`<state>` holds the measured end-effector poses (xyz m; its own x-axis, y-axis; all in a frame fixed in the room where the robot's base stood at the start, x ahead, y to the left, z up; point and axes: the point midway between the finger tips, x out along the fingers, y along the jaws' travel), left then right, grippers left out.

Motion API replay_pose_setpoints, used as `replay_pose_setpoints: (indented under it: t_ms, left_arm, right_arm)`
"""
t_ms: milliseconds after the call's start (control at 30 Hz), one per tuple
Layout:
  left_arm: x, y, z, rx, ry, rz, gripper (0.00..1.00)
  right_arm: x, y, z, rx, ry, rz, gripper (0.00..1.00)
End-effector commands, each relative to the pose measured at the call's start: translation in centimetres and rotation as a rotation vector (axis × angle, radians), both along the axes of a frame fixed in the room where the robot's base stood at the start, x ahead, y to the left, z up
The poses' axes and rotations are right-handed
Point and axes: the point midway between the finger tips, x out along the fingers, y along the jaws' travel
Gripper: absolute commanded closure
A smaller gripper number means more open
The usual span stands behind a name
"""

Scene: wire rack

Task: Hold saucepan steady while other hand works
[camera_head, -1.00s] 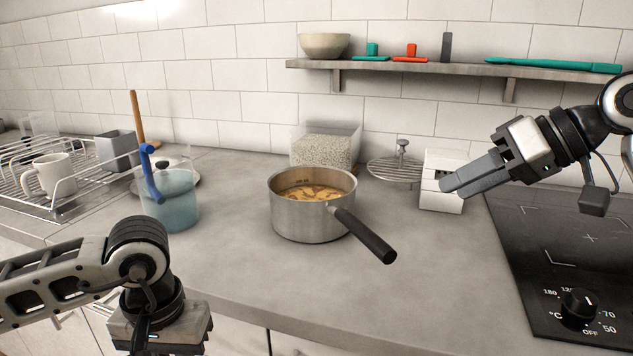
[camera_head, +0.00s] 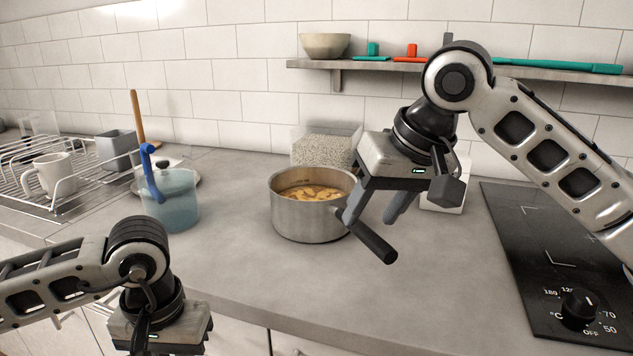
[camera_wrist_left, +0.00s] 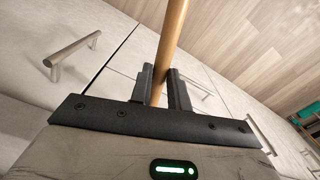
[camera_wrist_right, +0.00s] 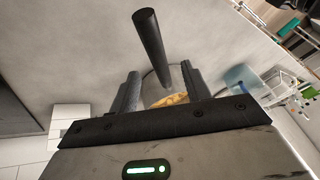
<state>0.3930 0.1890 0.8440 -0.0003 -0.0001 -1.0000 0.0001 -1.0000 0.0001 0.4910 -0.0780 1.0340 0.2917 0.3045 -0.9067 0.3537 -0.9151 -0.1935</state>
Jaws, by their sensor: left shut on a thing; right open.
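A steel saucepan (camera_head: 300,220) with yellowish-brown food stands upright on the counter, its black handle (camera_head: 372,240) pointing front right. My right gripper (camera_head: 373,210) is open, its fingers pointing down over the handle near the pan's rim. In the right wrist view, the handle (camera_wrist_right: 151,45) lines up with the gap between the open fingers (camera_wrist_right: 160,85); I cannot tell whether they touch it. My left gripper (camera_wrist_left: 162,86) is shut on a thin wooden rod (camera_wrist_left: 172,40), away from the pan, in front of the counter's edge. The rod's ends are hidden.
A cooktop (camera_head: 550,260) lies at right, a dish rack with a mug (camera_head: 50,175) at left. Counter in front is clear.

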Motion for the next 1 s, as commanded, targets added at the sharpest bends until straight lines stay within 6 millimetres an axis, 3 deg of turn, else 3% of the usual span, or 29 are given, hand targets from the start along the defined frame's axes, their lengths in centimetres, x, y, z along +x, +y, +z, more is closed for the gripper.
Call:
replay_pose_setpoints:
  t_ms: [400,867,900,1000]
  left_arm:
    - [0.0,0.0,0.0,0.000,0.000,0.000,1.00]
    - [0.0,0.0,0.0,0.000,0.000,0.000,1.00]
    - [0.0,0.0,0.0,0.000,0.000,0.000,1.00]
    - [0.0,0.0,0.0,0.000,0.000,0.000,1.00]
  right_arm:
    - [1.6,1.7,-5.0,0.001,0.001,0.001,0.52]
    - [1.9,2.0,-6.0,0.001,-0.001,0.001,0.52]
    - [1.9,2.0,-6.0,0.001,0.000,0.001,0.55]
    - [1.9,2.0,-6.0,0.001,0.000,0.001,0.83]
